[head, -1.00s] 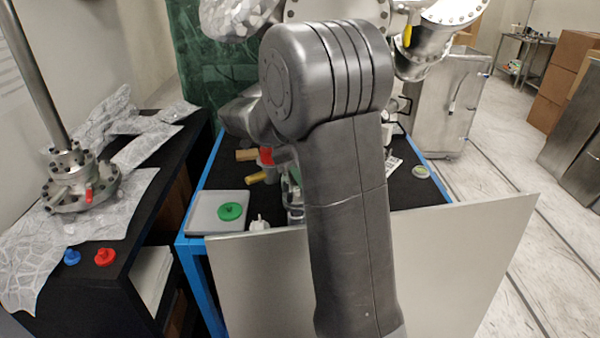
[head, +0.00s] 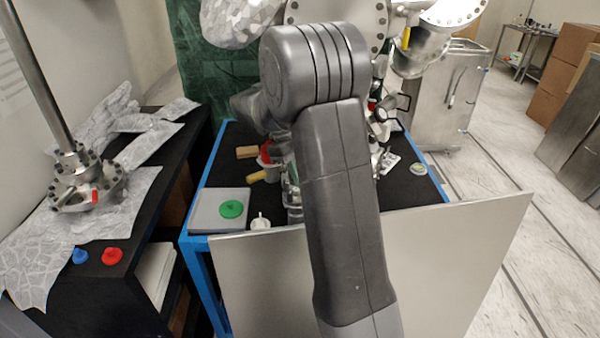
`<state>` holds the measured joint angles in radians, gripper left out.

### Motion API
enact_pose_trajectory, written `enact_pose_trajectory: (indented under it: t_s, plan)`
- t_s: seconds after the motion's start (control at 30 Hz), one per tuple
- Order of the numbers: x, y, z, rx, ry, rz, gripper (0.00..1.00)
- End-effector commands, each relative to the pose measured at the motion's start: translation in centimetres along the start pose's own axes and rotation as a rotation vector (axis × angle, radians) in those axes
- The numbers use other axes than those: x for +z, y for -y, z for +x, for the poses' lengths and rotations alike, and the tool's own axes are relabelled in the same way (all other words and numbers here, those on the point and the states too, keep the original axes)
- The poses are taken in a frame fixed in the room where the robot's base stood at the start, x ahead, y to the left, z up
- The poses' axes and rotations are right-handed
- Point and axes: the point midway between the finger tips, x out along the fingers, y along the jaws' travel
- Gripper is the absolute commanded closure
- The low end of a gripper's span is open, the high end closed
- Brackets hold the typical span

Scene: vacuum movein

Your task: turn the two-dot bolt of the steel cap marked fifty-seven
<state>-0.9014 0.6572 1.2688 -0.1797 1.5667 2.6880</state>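My grey arm stands in the middle of the head view and covers much of the blue-edged table (head: 210,165). Its far end is hidden behind its own links, and my gripper does not show. No number fifty-seven and no dot marks can be read on any part. A large round steel flange (head: 335,12) with bolts around its rim is cut by the top edge, behind my arm. A smaller bolted steel flange (head: 440,45) is at its right. Another steel flange piece with a red part (head: 85,180) sits on foil at the left.
A grey tray (head: 205,222) with a green knob (head: 232,209) is on the table's left. A red knob (head: 112,256) and blue knob (head: 80,256) lie on the black shelf. A pale panel (head: 450,260) stands in front.

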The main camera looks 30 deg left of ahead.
Motion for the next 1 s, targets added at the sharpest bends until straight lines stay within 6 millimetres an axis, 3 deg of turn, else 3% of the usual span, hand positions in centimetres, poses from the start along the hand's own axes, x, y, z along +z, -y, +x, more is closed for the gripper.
enact_pose_trajectory:
  t_s: [0.4, 0.43, 0.53, 1.0]
  plan:
    - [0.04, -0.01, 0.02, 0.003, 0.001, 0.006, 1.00]
    - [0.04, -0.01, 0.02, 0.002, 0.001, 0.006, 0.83]
    - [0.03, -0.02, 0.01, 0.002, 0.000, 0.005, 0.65]
    - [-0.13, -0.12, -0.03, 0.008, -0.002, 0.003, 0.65]
